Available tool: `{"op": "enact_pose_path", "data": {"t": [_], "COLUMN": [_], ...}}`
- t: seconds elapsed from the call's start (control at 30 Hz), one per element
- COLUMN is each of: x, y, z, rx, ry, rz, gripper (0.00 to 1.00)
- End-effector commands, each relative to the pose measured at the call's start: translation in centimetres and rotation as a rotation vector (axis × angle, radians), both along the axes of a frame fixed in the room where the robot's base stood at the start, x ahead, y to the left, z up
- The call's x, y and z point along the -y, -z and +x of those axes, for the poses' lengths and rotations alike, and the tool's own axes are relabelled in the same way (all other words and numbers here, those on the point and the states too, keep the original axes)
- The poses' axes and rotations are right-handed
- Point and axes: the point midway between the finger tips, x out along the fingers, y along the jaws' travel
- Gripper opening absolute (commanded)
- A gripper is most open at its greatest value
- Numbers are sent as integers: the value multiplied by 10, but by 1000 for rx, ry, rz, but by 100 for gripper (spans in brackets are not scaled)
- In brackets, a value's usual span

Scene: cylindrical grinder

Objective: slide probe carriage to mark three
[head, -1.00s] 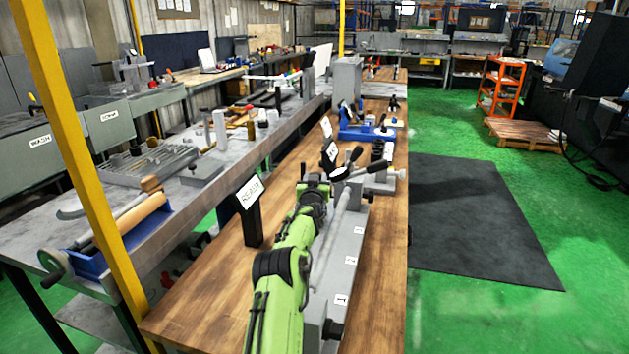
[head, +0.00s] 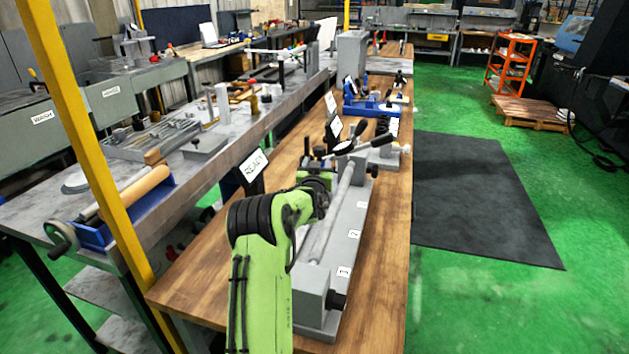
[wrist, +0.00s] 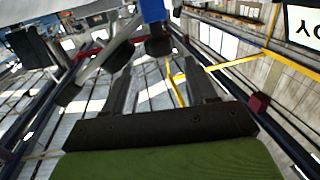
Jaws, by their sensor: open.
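A long grey slide fixture (head: 335,285) lies on the wooden bench with a pale rod along its top. Number tags run along its right side: one (head: 344,271), two (head: 354,234), and a third, too small to read (head: 362,205). At its far end is a cluster with a dark dial (head: 345,148) and black-knobbed levers; I cannot tell which part is the probe carriage. My gripper (wrist: 160,88) is open and empty in the wrist view. A grey lever with dark knobs (wrist: 112,62) shows just beyond its fingers; contact is unclear. In the head view my arm hides the fixture's left side.
A READY sign (head: 255,165) stands left of my arm. A blue fixture (head: 370,105) sits farther along the wooden bench (head: 195,285). A yellow post (head: 115,190) rises at left, before a grey bench with tools. The green floor at right is open, with a black mat (head: 475,195).

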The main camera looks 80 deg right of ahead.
Motion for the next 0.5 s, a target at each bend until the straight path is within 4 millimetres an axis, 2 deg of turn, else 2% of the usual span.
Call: {"op": "enact_pose_path", "data": {"t": [0.3, 0.5], "x": [-64, -80], "y": [0, 1], "z": [-2, -3], "rx": [2, 1], "ry": [0, 0], "rz": [2, 2], "gripper": [57, 57]}}
